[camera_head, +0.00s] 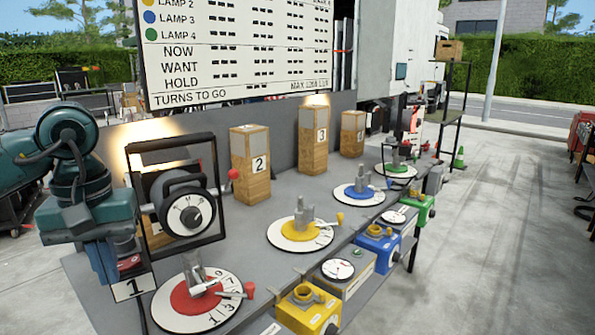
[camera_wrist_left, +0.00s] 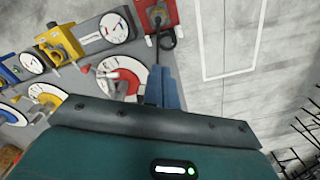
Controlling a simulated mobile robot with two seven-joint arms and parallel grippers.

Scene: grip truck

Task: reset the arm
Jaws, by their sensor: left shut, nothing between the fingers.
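My left arm comes in from the left in the head view, teal and bent. Its gripper (camera_head: 103,268) points down behind the plate marked 1 (camera_head: 133,287), left of the red dial (camera_head: 198,300). In the left wrist view the blue fingers (camera_wrist_left: 163,85) are together, with nothing between them. They are beside the red dial (camera_wrist_left: 122,78); contact cannot be told. My right gripper is not in view.
The grey bench (camera_head: 255,265) also carries a yellow dial (camera_head: 300,235), a blue dial (camera_head: 357,194) and a black-framed lamp (camera_head: 187,215). A yellow box (camera_head: 307,310) stands in front. The concrete floor (camera_head: 500,230) at right is mostly clear.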

